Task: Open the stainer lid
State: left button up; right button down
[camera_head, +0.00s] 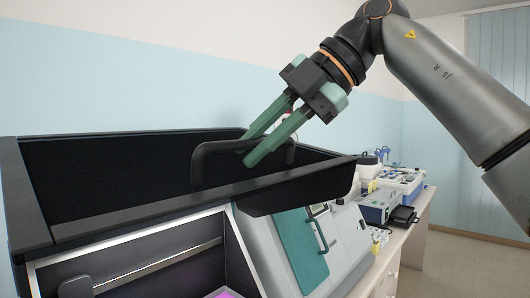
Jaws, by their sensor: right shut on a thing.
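The stainer lid (130,215) is a large black frame with a deep, dark inside. It stands raised above the stainer body, and the stainer's dark interior (195,270) shows below it. A black handle (213,165) with rounded corners sits near the lid's far right part. My right gripper (247,149) reaches in from the upper right. Its two green fingers are shut on the handle, one on the near side and one on the far side. My left gripper is out of view.
The grey stainer front has a teal panel (298,248) with a handle. A metal rail (160,265) and a purple item (223,294) show inside the stainer. A bench to the right carries lab devices (378,206) and bottles.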

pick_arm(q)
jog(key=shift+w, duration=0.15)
pick_arm(e)
jog(key=shift+w+a+r, duration=0.1)
jog(key=shift+a, duration=0.05)
jog(key=c, duration=1.1)
grip_release()
jog(key=shift+a, duration=0.1)
